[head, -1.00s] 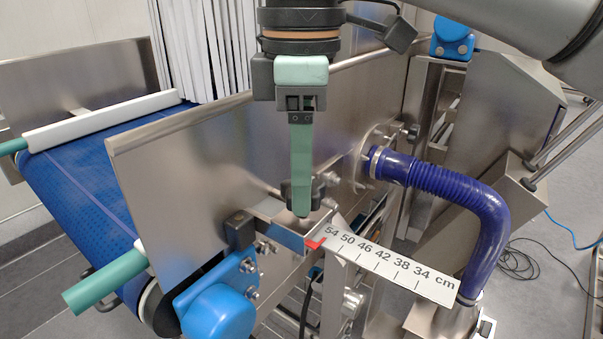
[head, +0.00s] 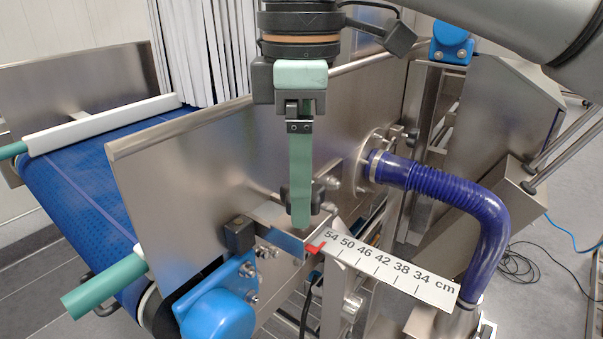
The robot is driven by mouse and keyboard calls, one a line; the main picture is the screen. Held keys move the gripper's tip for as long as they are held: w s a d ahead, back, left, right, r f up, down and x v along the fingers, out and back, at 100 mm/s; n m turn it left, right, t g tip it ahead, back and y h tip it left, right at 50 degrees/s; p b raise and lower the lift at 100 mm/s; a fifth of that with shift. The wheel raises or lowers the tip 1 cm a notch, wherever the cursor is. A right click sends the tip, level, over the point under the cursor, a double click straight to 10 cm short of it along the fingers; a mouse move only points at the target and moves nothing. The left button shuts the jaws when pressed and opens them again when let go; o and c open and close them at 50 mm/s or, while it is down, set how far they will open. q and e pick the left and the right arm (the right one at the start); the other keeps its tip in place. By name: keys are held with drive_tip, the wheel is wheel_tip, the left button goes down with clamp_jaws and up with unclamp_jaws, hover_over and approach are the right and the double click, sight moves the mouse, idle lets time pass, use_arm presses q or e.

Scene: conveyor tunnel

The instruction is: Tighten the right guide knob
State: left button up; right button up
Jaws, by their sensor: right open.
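My right gripper (head: 300,222) hangs down from the top middle, its green finger pointing at the floor. The finger is seen edge-on, one jaw covering the other, and I see nothing held. A dark knob-like part (head: 317,197) shows on both sides of the finger, mostly hidden behind it; I take it for the right guide knob. I cannot tell whether the finger touches it. Just below is a metal bracket (head: 268,213). A white scale (head: 385,268) in cm runs to the right, with a red pointer (head: 315,248) near 54. My left gripper is out of view.
A steel side plate (head: 190,165) stands beside the blue belt (head: 75,185). A purple hose (head: 475,205) curves right of the gripper. A black block (head: 239,234) and blue motor housing (head: 218,315) sit lower left. White strip curtains (head: 205,50) hang behind.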

wheel_tip(320, 180, up, 13)
drive_tip(key=p, duration=0.5)
drive_tip(key=shift+f, duration=0.2)
